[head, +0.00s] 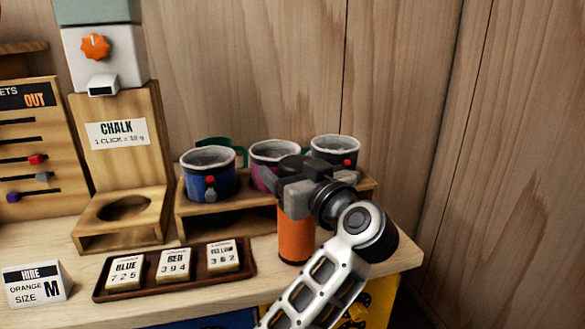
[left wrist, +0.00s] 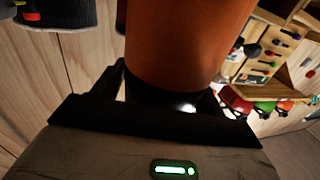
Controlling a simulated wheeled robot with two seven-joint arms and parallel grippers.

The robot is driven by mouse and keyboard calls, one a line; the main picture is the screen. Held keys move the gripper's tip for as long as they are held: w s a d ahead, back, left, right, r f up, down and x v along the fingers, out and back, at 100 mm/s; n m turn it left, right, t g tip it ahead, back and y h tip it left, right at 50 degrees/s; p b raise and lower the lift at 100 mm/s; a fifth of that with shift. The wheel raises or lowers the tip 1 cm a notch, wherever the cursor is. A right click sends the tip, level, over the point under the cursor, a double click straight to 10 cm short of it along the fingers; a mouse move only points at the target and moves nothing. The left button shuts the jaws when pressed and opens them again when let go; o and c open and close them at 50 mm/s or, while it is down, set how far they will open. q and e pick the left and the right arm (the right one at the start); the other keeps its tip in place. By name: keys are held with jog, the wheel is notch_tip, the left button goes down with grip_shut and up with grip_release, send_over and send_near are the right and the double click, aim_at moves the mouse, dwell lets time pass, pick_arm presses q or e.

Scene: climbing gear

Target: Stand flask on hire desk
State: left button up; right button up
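The flask (head: 296,235) is an orange cylinder with a dark cap, upright at the right end of the hire desk (head: 345,275), in front of the mug shelf. Its base appears at or just above the desk top; I cannot tell whether it touches. My left gripper (head: 294,190) is around the flask's dark top, fingers on both sides, and looks shut on it. In the left wrist view the orange body (left wrist: 185,40) fills the upper middle, with the dark cap between the fingers (left wrist: 162,95). My right gripper is not in view.
Several mugs (head: 209,178) sit in a wooden shelf (head: 205,220) behind the flask. A dark tray (head: 130,292) of number tiles lies to the left, near a hire size sign (head: 35,284) and the chalk stand (head: 120,150). The desk's right edge is close to the flask.

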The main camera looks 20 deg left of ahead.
pick_arm(q)
jog(key=shift+o, duration=0.2)
jog(key=shift+r, duration=0.1)
jog(key=v, duration=0.7)
jog(key=shift+s+d, duration=0.2)
jog(key=shift+r, duration=0.15)
